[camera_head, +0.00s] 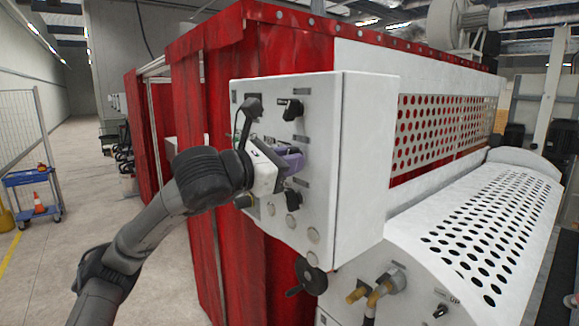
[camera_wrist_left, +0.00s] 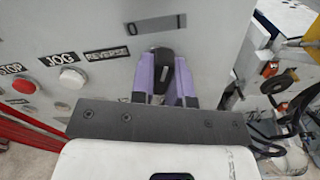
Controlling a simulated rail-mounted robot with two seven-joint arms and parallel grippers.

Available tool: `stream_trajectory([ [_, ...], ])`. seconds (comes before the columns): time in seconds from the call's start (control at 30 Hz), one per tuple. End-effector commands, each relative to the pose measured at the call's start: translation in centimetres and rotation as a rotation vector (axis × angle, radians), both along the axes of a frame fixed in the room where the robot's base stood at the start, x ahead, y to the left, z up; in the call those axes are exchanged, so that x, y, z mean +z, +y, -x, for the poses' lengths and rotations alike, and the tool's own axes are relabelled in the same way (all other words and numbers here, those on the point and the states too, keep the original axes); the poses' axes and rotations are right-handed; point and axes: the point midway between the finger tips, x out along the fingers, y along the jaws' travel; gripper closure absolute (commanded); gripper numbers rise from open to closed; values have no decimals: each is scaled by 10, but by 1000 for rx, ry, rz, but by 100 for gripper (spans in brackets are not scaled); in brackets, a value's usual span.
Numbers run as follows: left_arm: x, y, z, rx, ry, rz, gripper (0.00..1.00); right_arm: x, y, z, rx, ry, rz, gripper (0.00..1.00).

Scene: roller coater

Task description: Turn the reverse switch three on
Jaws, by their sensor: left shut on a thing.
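The white control box (camera_head: 357,150) fills the middle of the head view, its switch face turned left. My left gripper (camera_head: 293,160) is at this face, its purple fingers against the panel. In the left wrist view, the fingers of the left gripper (camera_wrist_left: 165,78) are shut around a black switch knob (camera_wrist_left: 164,60). A label plate with a 0 sits above this knob. A label reading REVERSE (camera_wrist_left: 107,54) is to its left. The held knob is mostly hidden by my gripper in the head view. The right gripper is out of view.
Black knobs sit above (camera_head: 291,110) and below (camera_head: 292,198) my gripper on the panel. A white JOG button (camera_wrist_left: 72,78) and a red STOP button (camera_wrist_left: 24,86) are nearby. Red curtains (camera_head: 185,110) hang behind; a perforated white cover (camera_head: 490,225) is at right.

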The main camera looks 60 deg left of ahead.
Motion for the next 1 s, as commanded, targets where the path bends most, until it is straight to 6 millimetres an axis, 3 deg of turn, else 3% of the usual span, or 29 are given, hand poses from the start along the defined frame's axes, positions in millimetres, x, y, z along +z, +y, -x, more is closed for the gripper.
stream_trajectory([
  [0.4,1,0,1,-1,24,-171,100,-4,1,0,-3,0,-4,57],
  [0.97,2,0,1,-2,27,-198,100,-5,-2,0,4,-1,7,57],
  [1.0,2,0,1,-2,27,-198,82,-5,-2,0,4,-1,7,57],
])
